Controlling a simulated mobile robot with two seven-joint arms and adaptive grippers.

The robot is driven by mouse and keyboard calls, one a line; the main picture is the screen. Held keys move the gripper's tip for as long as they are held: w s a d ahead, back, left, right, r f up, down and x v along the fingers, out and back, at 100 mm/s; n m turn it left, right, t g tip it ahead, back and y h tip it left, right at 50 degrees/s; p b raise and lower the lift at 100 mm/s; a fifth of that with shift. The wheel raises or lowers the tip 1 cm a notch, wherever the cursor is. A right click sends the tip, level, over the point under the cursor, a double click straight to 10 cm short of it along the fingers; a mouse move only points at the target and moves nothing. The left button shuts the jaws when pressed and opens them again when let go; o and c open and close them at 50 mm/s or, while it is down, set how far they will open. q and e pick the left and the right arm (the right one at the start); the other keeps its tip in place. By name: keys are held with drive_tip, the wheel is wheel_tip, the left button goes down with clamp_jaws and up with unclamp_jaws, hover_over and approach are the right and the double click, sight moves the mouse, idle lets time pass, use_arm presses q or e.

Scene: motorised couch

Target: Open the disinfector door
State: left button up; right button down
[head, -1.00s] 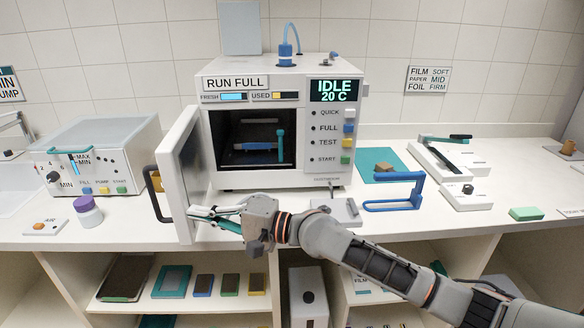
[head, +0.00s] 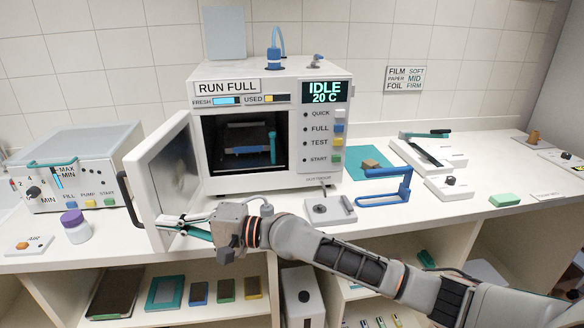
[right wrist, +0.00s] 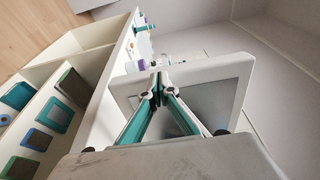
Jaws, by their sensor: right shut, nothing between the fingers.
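The disinfector (head: 270,190) is a white box on the counter, its screen reading IDLE 20 C. Its door (head: 140,165) is hinged at the left and stands wide open, swung out toward the front. The dark handle (head: 130,200) is on the door's outer side. My right gripper (head: 163,223) is shut and empty at the lower part of the door's inner face. In the right wrist view the fingertips (right wrist: 158,82) meet in front of the door panel (right wrist: 205,75); I cannot tell whether they touch it. My left gripper is not in view.
A blue handled frame (head: 385,198) and a small grey plate device (head: 330,210) stand to the right. A purple-capped jar (head: 76,230) and a white tank unit (head: 75,170) are at the left. Shelves with coloured cases lie below the counter.

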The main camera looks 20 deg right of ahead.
idle(0.4)
drive_tip(key=v, duration=1.2)
drive_tip(key=s+d+f+n+t+h, duration=0.2)
drive_tip(key=s+f+h, duration=0.1)
drive_tip(key=f, duration=0.8)
drive_tip(key=s+d+f+n+t+h, duration=0.2)
drive_tip(key=s+f+n+h, duration=0.1)
drive_tip(key=f, duration=0.8)
drive_tip(key=s+d+f+n+h, duration=0.2)
drive_tip(key=s+d+f+h, duration=0.1)
drive_tip(key=s+d+f, duration=0.2)
drive_tip(key=s+d+f+n+g+h, duration=0.1)
drive_tip(key=s+d+f+h, duration=0.3)
drive_tip(key=s+f, duration=0.5)
wheel_tip(320, 180, down, 2)
drive_tip(key=shift+s+d+n, duration=0.3)
drive_tip(key=shift+d+n, duration=0.6)
drive_tip(key=shift+d, duration=0.3)
